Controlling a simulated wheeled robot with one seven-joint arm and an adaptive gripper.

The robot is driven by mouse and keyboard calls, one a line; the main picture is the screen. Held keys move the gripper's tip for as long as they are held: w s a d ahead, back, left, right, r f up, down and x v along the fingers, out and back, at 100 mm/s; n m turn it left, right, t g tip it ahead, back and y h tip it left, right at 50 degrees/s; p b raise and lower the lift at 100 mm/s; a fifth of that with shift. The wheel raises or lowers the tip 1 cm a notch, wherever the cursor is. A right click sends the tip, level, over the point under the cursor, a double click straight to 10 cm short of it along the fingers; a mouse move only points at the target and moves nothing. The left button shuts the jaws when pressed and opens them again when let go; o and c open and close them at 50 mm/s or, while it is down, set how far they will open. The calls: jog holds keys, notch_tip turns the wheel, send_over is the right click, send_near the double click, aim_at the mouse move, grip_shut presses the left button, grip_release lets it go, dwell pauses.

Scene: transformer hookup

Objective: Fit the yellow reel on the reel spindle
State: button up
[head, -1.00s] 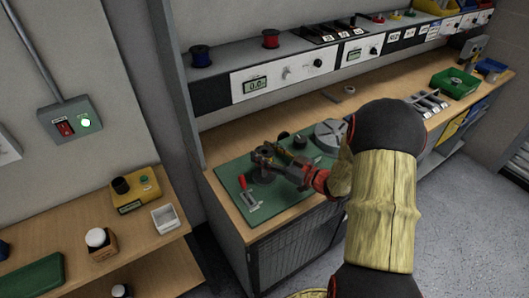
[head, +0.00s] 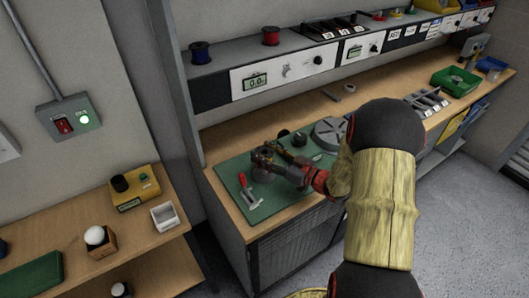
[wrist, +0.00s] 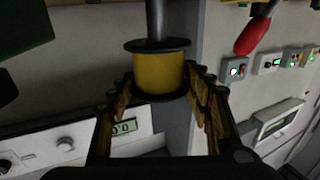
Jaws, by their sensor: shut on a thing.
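The yellow reel (wrist: 158,71) has black flanges and sits between the fingers of my gripper (wrist: 160,84) in the wrist view. My gripper is shut on it. A grey upright rod, the reel spindle (wrist: 156,20), meets the flange on the reel's far side from my gripper, in line with the reel's middle. I cannot tell how far the rod goes into the reel. In the head view my gripper (head: 266,157) is over the green mat on the bench; the reel and spindle are small and dark there and hard to make out.
A red-handled tool (head: 243,182) lies on the green mat (head: 228,171), left of my gripper. A round grey plate (head: 330,132) and a dark knob (head: 283,135) are behind and to the right. An instrument shelf (head: 262,82) runs above the bench. Blue and red reels (head: 270,37) stand on it.

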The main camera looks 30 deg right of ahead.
jog(key=shift+f+b, duration=0.6)
jog(key=shift+f, duration=0.6)
dwell(1.2)
jog(key=o, duration=1.6)
jog(key=shift+s+f, duration=0.1)
jog(key=shift+f, duration=0.05)
jog(key=shift+c, duration=0.6)
jog(key=shift+c, duration=1.3)
jog(key=shift+r+p, duration=0.35)
jog(key=shift+r, duration=0.05)
